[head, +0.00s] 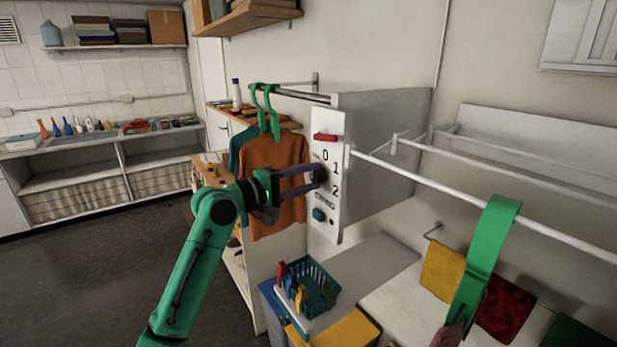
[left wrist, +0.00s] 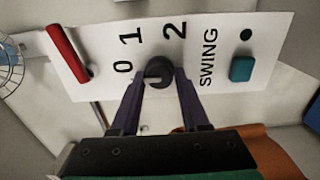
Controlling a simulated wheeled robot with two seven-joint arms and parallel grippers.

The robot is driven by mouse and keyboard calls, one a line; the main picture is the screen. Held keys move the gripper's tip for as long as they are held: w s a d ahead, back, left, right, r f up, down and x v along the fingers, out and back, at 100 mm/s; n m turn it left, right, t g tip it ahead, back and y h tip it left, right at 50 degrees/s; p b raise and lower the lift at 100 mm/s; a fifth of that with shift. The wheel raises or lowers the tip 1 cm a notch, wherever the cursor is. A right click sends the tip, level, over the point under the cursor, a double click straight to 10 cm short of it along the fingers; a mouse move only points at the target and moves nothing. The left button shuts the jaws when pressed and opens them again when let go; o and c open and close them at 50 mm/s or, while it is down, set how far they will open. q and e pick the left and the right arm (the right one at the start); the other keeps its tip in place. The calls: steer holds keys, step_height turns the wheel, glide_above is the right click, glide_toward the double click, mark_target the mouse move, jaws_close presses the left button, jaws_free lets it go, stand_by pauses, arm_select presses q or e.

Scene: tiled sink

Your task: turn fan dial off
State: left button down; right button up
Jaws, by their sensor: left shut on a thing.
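The fan dial (left wrist: 160,71) is a dark round knob on a white panel (left wrist: 268,40) marked 0, 1, 2 and SWING. A pale ridge on the knob shows, but I cannot tell surely which number it points to. My left gripper (left wrist: 158,80) is shut on the dial, one purple finger on each side. In the head view the left gripper (head: 316,174) reaches the panel (head: 329,128) from the left, and its fingers hide most of the dial.
A red bar (head: 325,138) is above the numbers and a teal button (head: 319,214) below. An orange shirt (head: 275,165) hangs just behind my left gripper. White rails (head: 480,190) run to the right. A teal basket (head: 318,290) stands below.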

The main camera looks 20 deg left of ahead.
arm_select(q)
steer(key=shift+c, duration=2)
jaws_free()
steer(key=shift+s+a+f+b, duration=0.2)
steer(key=shift+s+a+b, duration=0.1)
steer(key=shift+s+b, duration=0.1)
steer(key=b+v, duration=0.6)
steer(key=v, duration=0.7)
steer(key=shift+s+r+b, duration=0.15)
steer(key=shift+b, duration=0.15)
steer(key=shift+a, duration=0.1)
